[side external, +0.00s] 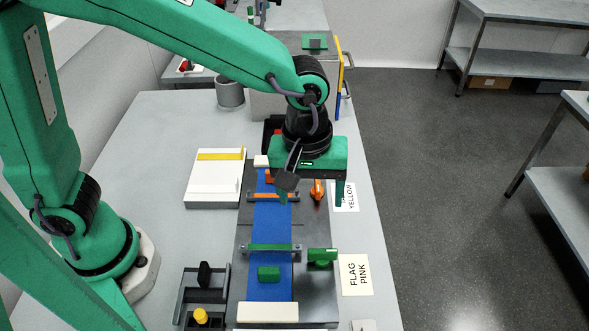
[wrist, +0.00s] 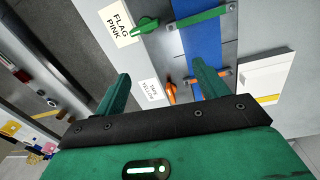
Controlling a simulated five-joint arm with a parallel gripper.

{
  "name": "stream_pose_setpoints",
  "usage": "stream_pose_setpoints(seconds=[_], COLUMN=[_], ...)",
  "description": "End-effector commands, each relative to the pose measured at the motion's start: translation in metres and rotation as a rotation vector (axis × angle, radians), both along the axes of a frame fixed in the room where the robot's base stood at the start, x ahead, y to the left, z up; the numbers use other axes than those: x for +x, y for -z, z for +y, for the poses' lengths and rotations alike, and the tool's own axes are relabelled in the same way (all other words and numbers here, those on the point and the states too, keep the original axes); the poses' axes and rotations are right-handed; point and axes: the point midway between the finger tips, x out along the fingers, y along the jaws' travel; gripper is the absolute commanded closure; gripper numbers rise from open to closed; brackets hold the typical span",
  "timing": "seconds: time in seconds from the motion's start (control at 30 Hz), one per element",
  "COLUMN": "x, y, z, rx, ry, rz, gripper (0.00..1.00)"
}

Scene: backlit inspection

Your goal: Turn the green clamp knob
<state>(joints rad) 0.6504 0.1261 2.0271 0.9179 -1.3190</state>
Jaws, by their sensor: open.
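The green clamp knob (side external: 322,256) sits on the grey plate, at the right end of the green clamp bar (side external: 262,247) that crosses the blue strip (side external: 268,222). The knob also shows in the wrist view (wrist: 146,26), beyond my fingertips, beside the "FLAG PINK" card. My gripper (side external: 311,201) is open and empty, on the far side of the green knob and apart from it. In the wrist view its two green fingers (wrist: 163,72) are spread wide. An orange knob (side external: 317,188) lies between and beyond them, and it also shows in the wrist view (wrist: 168,92).
An orange clamp bar (side external: 262,197) crosses the strip near my gripper. A green block (side external: 268,273) lies on the strip. A white box (side external: 213,187) and a black tray (side external: 190,291) stand left.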

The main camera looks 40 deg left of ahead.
Motion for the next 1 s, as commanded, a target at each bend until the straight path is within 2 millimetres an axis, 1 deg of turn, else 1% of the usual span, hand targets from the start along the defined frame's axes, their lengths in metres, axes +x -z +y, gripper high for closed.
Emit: stream_pose_setpoints(seconds=[0.03, 0.1, 0.2, 0.3, 0.4, 0.67, 0.83, 1.0], x=[-0.002, -0.005, -0.008, -0.010, -0.011, -0.011, -0.011, -0.011], y=[0.009, 0.018, 0.027, 0.033, 0.035, 0.038, 0.050, 0.069], z=[-0.012, -0.025, -0.038, -0.045, -0.048, -0.048, -0.048, -0.047], rx=[0.010, 0.020, 0.031, 0.037, 0.040, 0.040, 0.041, 0.042], ry=[-0.016, -0.049, -0.085, -0.107, -0.117, -0.118, -0.117, -0.117], rz=[0.017, 0.033, 0.049, 0.056, 0.059, 0.059, 0.061, 0.061], gripper=[0.27, 0.27, 0.27, 0.27, 0.27, 0.27, 0.27, 0.27])
